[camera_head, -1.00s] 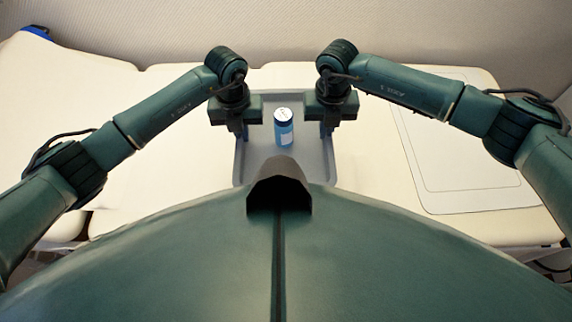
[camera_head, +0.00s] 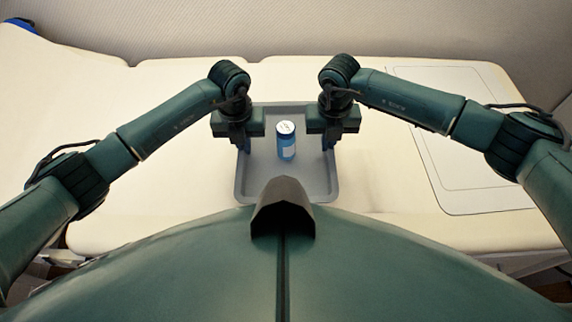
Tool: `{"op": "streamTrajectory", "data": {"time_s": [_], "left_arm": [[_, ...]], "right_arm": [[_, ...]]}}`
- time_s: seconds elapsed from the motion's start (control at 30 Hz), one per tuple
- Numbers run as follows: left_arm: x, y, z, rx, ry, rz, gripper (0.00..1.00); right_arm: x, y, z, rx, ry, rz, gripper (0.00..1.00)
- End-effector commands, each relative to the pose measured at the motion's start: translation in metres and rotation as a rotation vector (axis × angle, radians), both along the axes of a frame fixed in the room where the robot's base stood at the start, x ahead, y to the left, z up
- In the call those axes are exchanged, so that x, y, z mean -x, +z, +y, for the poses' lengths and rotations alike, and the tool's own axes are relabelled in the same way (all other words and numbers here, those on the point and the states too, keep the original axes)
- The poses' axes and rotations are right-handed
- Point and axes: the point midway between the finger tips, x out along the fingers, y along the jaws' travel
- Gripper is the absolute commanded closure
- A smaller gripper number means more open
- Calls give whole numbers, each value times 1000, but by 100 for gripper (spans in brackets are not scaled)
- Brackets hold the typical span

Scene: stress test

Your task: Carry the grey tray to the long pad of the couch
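The grey tray (camera_head: 257,172) is in the middle of the head view, over the cream couch pad (camera_head: 150,195), and looks level. My own body hides part of the tray's near edge. I cannot tell whether the tray touches the pad.
A flat pale panel with a rounded outline (camera_head: 470,145) lies on the couch at the right. A patterned wall (camera_head: 300,25) rises behind the couch. A blue object (camera_head: 20,24) shows at the far left corner. The pad left of the tray is clear.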

Motion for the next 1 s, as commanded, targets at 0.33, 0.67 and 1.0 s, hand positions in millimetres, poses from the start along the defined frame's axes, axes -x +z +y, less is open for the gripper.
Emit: {"op": "streamTrajectory", "data": {"time_s": [0.33,0.67,1.0], "left_arm": [[0,-14,0,-1,1,-1,100],[0,-37,0,-1,1,-1,100],[0,-47,1,-1,1,0,87]], "right_arm": [[0,-14,0,1,-1,-1,100],[0,-37,0,1,-1,-1,100],[0,-47,0,1,-1,0,87]]}}
